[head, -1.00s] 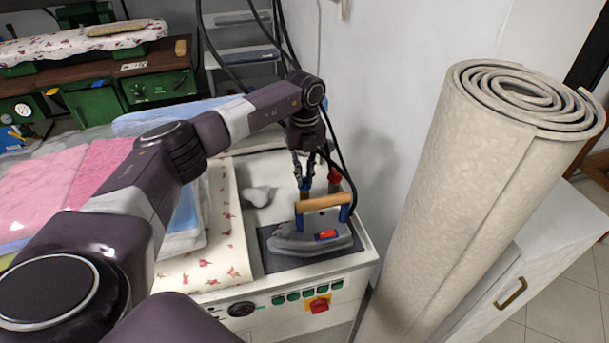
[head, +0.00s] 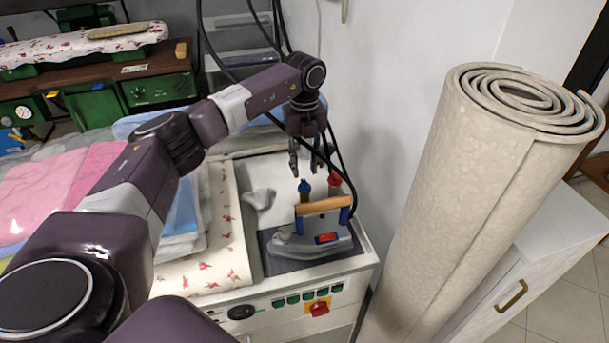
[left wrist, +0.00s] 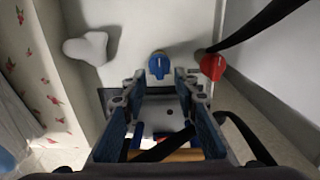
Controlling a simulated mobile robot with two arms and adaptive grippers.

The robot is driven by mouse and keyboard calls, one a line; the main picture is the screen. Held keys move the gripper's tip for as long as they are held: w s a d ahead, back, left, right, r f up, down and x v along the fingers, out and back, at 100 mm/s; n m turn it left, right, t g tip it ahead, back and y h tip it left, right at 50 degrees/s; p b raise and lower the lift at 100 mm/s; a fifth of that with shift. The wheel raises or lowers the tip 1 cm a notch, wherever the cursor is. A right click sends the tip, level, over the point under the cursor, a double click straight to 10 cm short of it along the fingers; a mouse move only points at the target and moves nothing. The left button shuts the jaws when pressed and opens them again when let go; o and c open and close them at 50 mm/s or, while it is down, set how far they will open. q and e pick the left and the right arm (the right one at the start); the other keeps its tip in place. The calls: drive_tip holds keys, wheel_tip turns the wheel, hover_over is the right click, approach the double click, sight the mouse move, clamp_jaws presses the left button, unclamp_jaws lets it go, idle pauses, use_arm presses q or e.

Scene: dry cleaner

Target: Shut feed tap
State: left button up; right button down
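Two small taps stand behind the iron on the white workstation. One has a blue handle (head: 305,187) and the other, to its right, a red handle (head: 334,179). The frames do not show which one is the feed tap. Both also show in the left wrist view, blue (left wrist: 158,66) in the middle and red (left wrist: 212,68) to the right. My left gripper (head: 304,170) is open and empty, pointing down just above the blue tap, apart from it. My right gripper is not in view.
A grey iron (head: 312,237) with a wooden handle rests on a dark pad just in front of the taps. Black cables hang close to the right of the gripper. A white pad (head: 259,198) lies left. A rolled carpet (head: 480,200) stands right.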

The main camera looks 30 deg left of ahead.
sight(305, 182)
use_arm(q)
wheel_tip(305, 182, up, 8)
drive_tip(key=shift+f, duration=0.2)
idle(0.5)
